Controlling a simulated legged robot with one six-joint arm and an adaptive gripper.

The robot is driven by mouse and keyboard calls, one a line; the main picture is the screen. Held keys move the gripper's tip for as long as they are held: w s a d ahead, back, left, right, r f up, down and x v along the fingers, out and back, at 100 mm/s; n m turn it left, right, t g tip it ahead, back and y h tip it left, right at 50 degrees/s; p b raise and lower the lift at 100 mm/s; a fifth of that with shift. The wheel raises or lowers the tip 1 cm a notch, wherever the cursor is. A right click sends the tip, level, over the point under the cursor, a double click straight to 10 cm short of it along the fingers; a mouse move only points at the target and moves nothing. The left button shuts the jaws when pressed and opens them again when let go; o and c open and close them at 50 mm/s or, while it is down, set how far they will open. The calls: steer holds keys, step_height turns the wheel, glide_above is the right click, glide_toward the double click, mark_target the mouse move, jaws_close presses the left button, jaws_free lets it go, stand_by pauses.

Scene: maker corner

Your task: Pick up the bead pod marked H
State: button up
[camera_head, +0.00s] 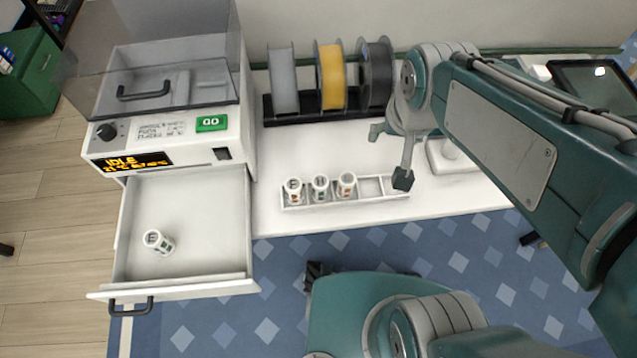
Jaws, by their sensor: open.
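Three white bead pods stand in the left slots of a white rack on the bench: a left pod (293,190), a middle pod (320,188) and a right pod (346,186). The rack (370,188) has empty slots at its right end. Another white pod (158,242) lies tilted or on its side in the open drawer (205,205). The pods carry small coloured marks, but I cannot tell which one reads H. My gripper (391,155) is open and empty, with its fingers spread above the right part of the rack.
A white machine (170,130) with a green GO button (211,123) and a display reading IDLE stands at left, its clear lid raised. Grey, yellow (332,77) and black spools stand behind the rack. The bench front edge runs just before the rack.

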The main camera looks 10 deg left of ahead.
steer(key=w+a+f+g, duration=0.2)
steer(key=a+f, duration=0.3)
steer(key=f, duration=0.1)
steer(key=g, duration=0.1)
glide_above(320, 182)
steer(key=shift+h, duration=0.4)
steer(key=f, duration=0.7)
steer(key=shift+s+a+f, duration=0.2)
steer(key=shift+a+f, duration=0.05)
steer(key=shift+f, duration=0.15)
steer(key=f, duration=0.2)
steer(key=d+f, duration=0.1)
steer(key=f, duration=0.1)
steer(key=shift+f, duration=0.3)
steer(key=f, duration=0.5)
steer(key=shift+w+a+f, duration=0.25)
steer(key=shift+a, duration=0.1)
steer(key=shift+d+f, duration=0.1)
steer(key=shift+f, duration=0.1)
steer(key=c, duration=0.9)
